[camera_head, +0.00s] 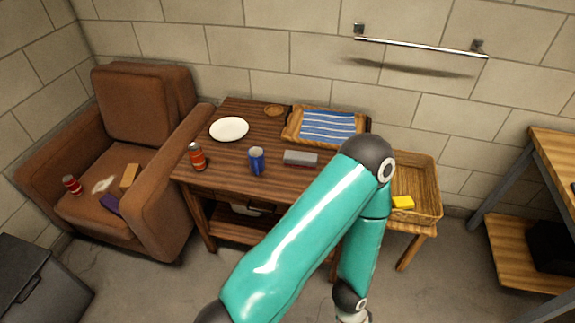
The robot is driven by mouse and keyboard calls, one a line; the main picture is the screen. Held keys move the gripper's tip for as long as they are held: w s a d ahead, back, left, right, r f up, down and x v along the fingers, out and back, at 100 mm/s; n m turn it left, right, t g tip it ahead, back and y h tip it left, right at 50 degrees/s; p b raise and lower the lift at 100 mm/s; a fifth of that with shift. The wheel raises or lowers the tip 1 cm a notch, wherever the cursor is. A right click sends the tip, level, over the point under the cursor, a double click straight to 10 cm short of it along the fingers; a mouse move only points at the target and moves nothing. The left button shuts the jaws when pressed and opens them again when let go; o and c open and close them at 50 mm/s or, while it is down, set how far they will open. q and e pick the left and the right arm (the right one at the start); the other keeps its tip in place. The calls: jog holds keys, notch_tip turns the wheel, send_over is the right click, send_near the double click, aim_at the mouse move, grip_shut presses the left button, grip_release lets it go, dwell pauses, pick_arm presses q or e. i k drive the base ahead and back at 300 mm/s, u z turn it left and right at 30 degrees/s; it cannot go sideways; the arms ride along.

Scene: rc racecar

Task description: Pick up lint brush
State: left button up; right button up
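A small grey and dark-red block (300,158) lies flat near the front edge of the brown wooden table. It may be the lint brush, but it is too small to tell for sure. One of my teal arms rises from the bottom middle, bends at a dark elbow, and drops to a wrist at the bottom edge. Its elbow appears just right of the block, and the arm covers the table's front right part. Neither gripper shows in the frame.
The table (228,188) also holds a white plate (229,129), a red can (197,156), a blue cup (257,161), and a wicker tray (290,133) with a striped cloth. A brown armchair (145,105) with small items stands left. A yellow sponge (402,202) sits in a basket right.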

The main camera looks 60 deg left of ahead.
aim_at(297, 159)
jog(key=z, duration=1.15)
jog(key=i, duration=0.15)
jog(key=u, duration=3.2)
jog(key=k, duration=0.3)
jog(key=u, duration=0.5)
jog(key=i, duration=1)
jog(key=z, duration=0.3)
